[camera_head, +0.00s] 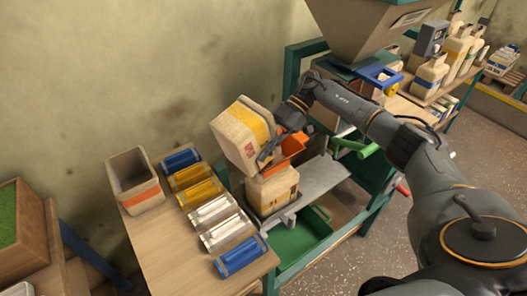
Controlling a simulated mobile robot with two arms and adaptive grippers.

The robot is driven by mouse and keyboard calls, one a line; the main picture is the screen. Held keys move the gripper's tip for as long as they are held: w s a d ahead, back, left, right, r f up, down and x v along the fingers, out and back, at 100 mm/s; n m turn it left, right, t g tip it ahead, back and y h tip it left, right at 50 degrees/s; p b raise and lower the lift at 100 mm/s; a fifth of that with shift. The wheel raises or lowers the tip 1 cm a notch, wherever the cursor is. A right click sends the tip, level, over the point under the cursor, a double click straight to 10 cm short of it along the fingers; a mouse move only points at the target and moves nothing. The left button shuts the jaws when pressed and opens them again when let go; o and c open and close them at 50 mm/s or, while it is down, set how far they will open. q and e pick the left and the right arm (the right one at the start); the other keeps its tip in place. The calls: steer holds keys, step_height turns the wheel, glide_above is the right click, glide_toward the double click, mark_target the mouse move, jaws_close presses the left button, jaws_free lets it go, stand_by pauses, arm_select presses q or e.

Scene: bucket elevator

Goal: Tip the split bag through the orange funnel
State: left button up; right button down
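The split bag (238,137), cream with a yellow band and red print, is tilted above the workbench. My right gripper (268,152) is at its lower right edge, and its fingers seem closed on the bag. The orange funnel (294,144) shows partly behind the gripper and to the right of the bag. A second cream package (272,191) with an orange-brown label stands upright below the tilted bag. The tilted bag and gripper hide the top of this package and part of the funnel. My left gripper is not in view.
On the bench are a cream open-topped bin (135,182) with an orange stripe and several blue, yellow and white packets (211,212). A green tray (300,238) lies below a grey metal plate (318,178). A large hopper (368,28) hangs above. Bottles (431,75) stand at back right.

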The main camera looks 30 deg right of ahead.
steer(key=shift+w+d+f+y+b, duration=0.1)
steer(key=shift+d+f+y+b, duration=0.15)
steer(key=shift+y+b, duration=0.4)
steer(key=shift+w+d+r+g+y+b, duration=0.1)
steer(key=shift+d+r+g+y+b, duration=0.35)
steer(key=shift+y+b, duration=0.6)
stand_by(0.4)
steer(key=shift+d+r+b, duration=0.1)
steer(key=shift+b, duration=0.2)
steer(key=shift+w+d+r+y+b, duration=0.1)
steer(key=shift+d+r+y+b, duration=0.2)
steer(key=shift+b, duration=0.7)
steer(key=shift+w+d+r+y+b, duration=0.1)
steer(key=shift+d+y+b, duration=0.3)
steer(key=shift+b, duration=0.6)
steer(key=shift+w+d+r+g+y+b, duration=0.15)
steer(key=shift+d+g+y+b, duration=0.4)
steer(key=shift+b, duration=3.15)
steer(key=shift+y+b, duration=0.25)
steer(key=shift+b, duration=0.15)
steer(key=shift+b, duration=0.7)
